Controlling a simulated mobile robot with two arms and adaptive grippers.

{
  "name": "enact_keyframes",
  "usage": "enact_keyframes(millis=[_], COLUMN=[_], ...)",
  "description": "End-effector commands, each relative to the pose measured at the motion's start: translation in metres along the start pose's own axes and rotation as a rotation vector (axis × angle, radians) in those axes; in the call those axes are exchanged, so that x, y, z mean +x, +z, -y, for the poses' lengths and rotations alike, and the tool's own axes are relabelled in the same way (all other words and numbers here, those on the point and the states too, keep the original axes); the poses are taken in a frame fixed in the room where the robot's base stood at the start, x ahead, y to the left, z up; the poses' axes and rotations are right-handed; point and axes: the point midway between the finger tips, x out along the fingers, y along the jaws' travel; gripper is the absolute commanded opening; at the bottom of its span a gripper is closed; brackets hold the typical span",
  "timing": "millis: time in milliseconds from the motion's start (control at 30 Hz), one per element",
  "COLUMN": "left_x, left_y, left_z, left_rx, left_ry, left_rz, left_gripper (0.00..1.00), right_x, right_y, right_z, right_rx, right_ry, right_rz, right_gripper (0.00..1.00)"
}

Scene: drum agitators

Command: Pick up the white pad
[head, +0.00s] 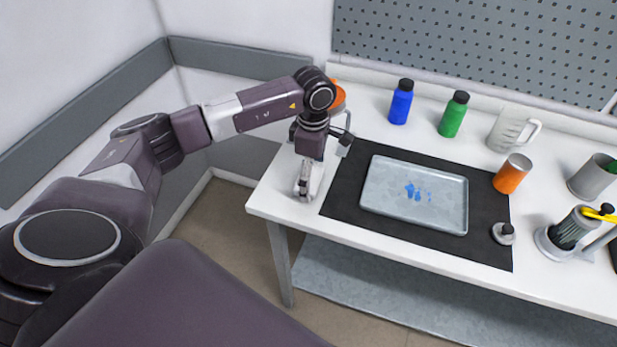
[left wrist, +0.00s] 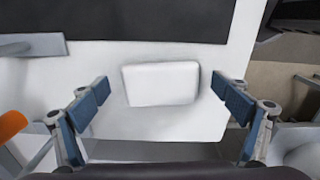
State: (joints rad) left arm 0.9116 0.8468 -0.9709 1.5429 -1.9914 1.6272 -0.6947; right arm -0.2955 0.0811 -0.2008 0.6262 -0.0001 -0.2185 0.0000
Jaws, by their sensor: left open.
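The white pad (left wrist: 161,83) is a rounded block lying on the white table. In the left wrist view it lies between the two blue-padded fingers of my left gripper (left wrist: 162,100), with a gap on each side. My left gripper is open and touches nothing that I can see. In the head view my left gripper (head: 324,166) is over the table's left end, beside the black mat, and it largely hides the pad. My right gripper is not in view.
A metal tray (head: 377,193) with blue marks lies on the black mat (head: 343,190). The table's front left edge is close to my gripper.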

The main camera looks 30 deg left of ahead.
Motion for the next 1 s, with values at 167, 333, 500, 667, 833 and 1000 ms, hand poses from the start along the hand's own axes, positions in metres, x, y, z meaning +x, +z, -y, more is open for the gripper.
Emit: enact_keyframes(millis=[167,333,500,667,833,1000], left_x=[0.001,0.0,0.0,0.0,-0.003,-0.016], left_y=[0.0,0.0,0.0,0.001,0.001,0.001], left_z=[0.0,0.0,0.0,0.0,-0.001,-0.001], left_rx=[0.0,0.0,0.0,0.0,0.0,0.0], left_ry=[0.0,0.0,0.0,0.0,0.001,0.004], left_rz=[0.0,0.0,0.0,0.0,0.001,0.002], left_gripper=[0.93,0.74,0.57,0.57,0.57,0.57], right_x=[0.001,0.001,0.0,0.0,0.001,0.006], right_y=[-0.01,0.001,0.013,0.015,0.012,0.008], right_z=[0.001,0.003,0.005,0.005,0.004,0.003], right_rx=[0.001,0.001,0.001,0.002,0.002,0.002], right_ry=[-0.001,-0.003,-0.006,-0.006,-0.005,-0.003], right_rz=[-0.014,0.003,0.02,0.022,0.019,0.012], right_gripper=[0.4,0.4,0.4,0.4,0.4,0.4])
